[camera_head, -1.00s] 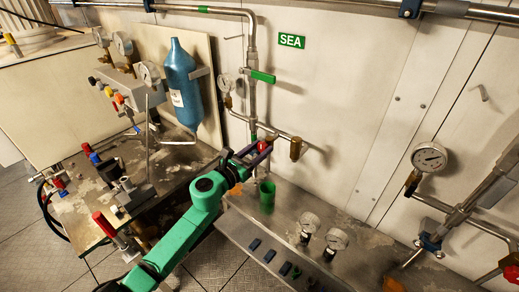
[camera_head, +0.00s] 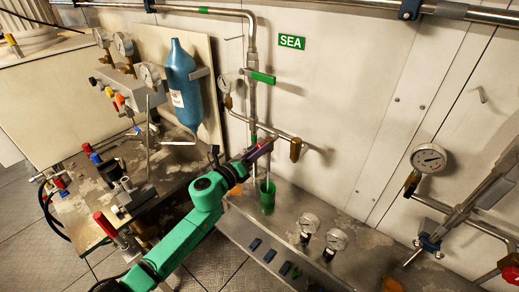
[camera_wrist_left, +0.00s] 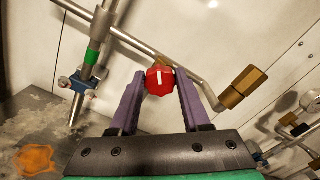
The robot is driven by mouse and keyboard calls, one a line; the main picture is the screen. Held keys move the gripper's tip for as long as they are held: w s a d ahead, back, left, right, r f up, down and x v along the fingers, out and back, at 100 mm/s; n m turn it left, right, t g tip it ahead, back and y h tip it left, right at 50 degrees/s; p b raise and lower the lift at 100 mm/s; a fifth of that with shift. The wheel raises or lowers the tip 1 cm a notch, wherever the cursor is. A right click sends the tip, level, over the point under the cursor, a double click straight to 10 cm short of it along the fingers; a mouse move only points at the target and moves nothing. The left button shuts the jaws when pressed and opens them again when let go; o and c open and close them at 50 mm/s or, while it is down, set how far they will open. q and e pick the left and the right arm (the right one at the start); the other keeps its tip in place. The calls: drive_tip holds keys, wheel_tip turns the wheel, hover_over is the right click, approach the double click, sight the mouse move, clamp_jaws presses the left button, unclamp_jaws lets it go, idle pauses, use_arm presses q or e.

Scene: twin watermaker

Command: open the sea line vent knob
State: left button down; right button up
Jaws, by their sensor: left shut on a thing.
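The red knob (camera_wrist_left: 159,82), with a white mark on its face, sits on the thin side pipe below the SEA sign (camera_head: 292,42). My left gripper (camera_wrist_left: 159,88) has its purple fingers on both sides of the knob and is shut on it. In the head view the gripper (camera_head: 264,146) reaches this pipe from the lower left and mostly hides the knob. Below stands a green cup (camera_head: 267,198); a thin pale streak runs down into it from the pipe. My right gripper is not in view.
A brass fitting (camera_head: 295,149) ends the side pipe just right of the knob. A green-handled valve (camera_head: 262,77) is above. A blue cylinder (camera_head: 183,85) stands left; two gauges (camera_head: 308,223) sit on the panel at lower right.

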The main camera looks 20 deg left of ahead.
use_arm(q)
drive_tip(key=n, duration=0.3)
drive_tip(key=n+p, duration=0.1)
drive_tip(key=n, duration=0.3)
drive_tip(key=n+p, duration=0.1)
drive_tip(key=n, duration=0.3)
drive_tip(key=shift+a+f, duration=0.1)
drive_tip(key=shift+f, duration=0.15)
drive_tip(key=shift+n, duration=0.4)
drive_tip(key=shift+c, duration=1.9)
unclamp_jaws()
drive_tip(key=shift+s, duration=0.15)
drive_tip(key=b+v, duration=0.3)
drive_tip(key=v, duration=1.1)
drive_tip(key=shift+s+b, duration=0.2)
drive_tip(key=shift+b, duration=0.2)
